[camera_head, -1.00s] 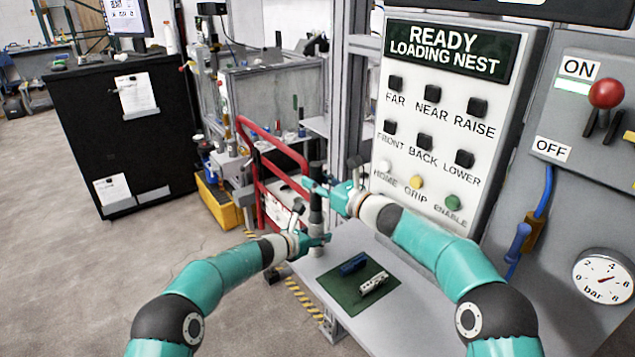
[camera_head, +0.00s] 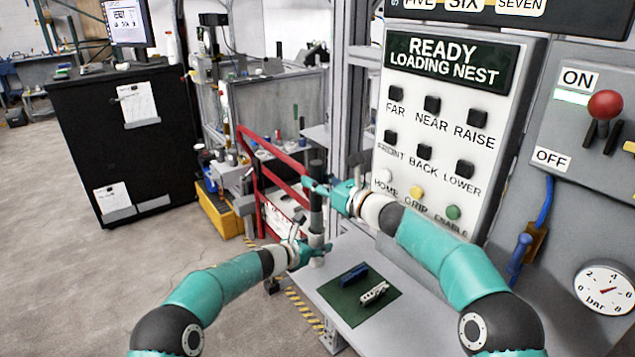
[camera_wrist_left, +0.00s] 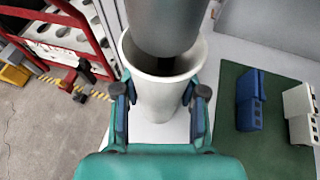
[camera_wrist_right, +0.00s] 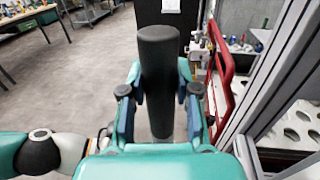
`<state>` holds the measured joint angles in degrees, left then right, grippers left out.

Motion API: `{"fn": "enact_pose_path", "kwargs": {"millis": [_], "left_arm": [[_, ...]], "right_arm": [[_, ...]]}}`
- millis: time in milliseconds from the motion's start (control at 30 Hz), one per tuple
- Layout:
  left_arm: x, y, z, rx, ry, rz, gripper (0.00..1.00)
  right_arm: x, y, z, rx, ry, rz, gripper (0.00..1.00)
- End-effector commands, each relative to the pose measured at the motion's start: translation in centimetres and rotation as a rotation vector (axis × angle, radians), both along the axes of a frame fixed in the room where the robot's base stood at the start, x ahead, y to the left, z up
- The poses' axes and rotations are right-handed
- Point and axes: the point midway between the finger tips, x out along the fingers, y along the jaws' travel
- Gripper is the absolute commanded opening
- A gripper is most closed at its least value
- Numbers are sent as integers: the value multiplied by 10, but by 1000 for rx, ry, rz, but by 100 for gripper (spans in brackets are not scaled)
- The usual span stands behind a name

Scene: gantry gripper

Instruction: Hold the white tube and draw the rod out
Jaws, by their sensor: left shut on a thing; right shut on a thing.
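The white tube (camera_head: 316,240) stands upright, and its open mouth faces me in the left wrist view (camera_wrist_left: 160,105). My left gripper (camera_head: 317,252) is shut around the tube, with one finger on each side (camera_wrist_left: 160,95). The dark grey rod (camera_head: 316,205) is upright above the tube and in line with it. Its lower edge shows over the dark mouth in the left wrist view (camera_wrist_left: 162,25); whether any part is inside, I cannot tell. My right gripper (camera_head: 318,187) is shut on the rod near its upper part, and the rod's top sticks up in the right wrist view (camera_wrist_right: 158,60).
A grey bench holds a green mat (camera_head: 345,307) with a blue block (camera_head: 353,273) and a white block (camera_head: 374,292). A button panel (camera_head: 450,150) and grey frame post (camera_head: 345,100) stand close behind and to the right. A red rack (camera_head: 262,190) is behind left.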

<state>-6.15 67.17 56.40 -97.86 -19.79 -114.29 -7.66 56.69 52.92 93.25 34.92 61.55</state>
Motion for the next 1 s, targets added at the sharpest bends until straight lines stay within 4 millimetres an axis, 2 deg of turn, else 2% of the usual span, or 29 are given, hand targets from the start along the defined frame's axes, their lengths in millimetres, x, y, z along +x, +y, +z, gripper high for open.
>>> {"fn": "enact_pose_path", "kwargs": {"millis": [333, 700, 1000], "left_arm": [[0, 0, -1, 0, 1, -1, 7], [0, 0, -1, 0, 2, -1, 7], [0, 0, -1, 0, 1, -1, 7]], "right_arm": [[0, 0, 3, 1, -2, 0, 0], [0, 0, 24, 0, -3, -1, 0], [0, 0, 31, 0, -1, -1, 0]]}}
